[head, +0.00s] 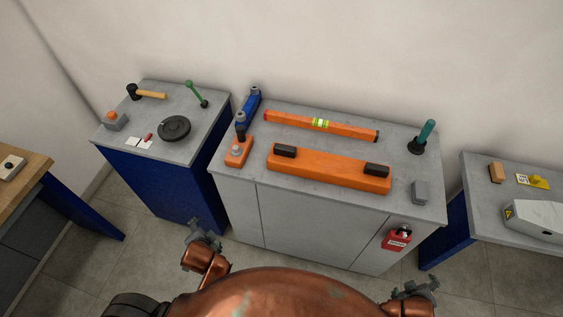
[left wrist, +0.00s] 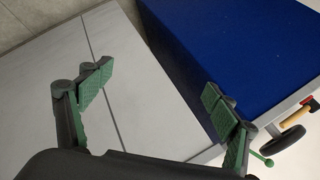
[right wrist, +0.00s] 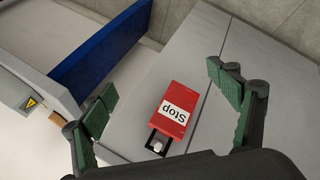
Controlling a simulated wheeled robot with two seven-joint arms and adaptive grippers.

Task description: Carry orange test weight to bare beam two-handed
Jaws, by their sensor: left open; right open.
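A long orange bar with two black blocks on top, which looks like the orange test weight (head: 328,173), lies along the front of the grey cabinet top (head: 290,193). My left gripper (head: 203,236) is open and empty in front of the cabinet, below its top edge; its spread fingers show in the left wrist view (left wrist: 158,92). My right gripper (head: 418,289) is open and empty in front of the cabinet's right side; its spread fingers also show in the right wrist view (right wrist: 167,88). Both are apart from the orange bar. I cannot make out a bare beam for certain.
An orange spirit level (head: 320,125) lies behind the bar. A blue tool (head: 248,112), a small orange block (head: 238,151), a teal-handled tool (head: 424,136) and a grey block (head: 420,192) stand around it. A red Stop tag (head: 397,239) hangs on the cabinet front.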

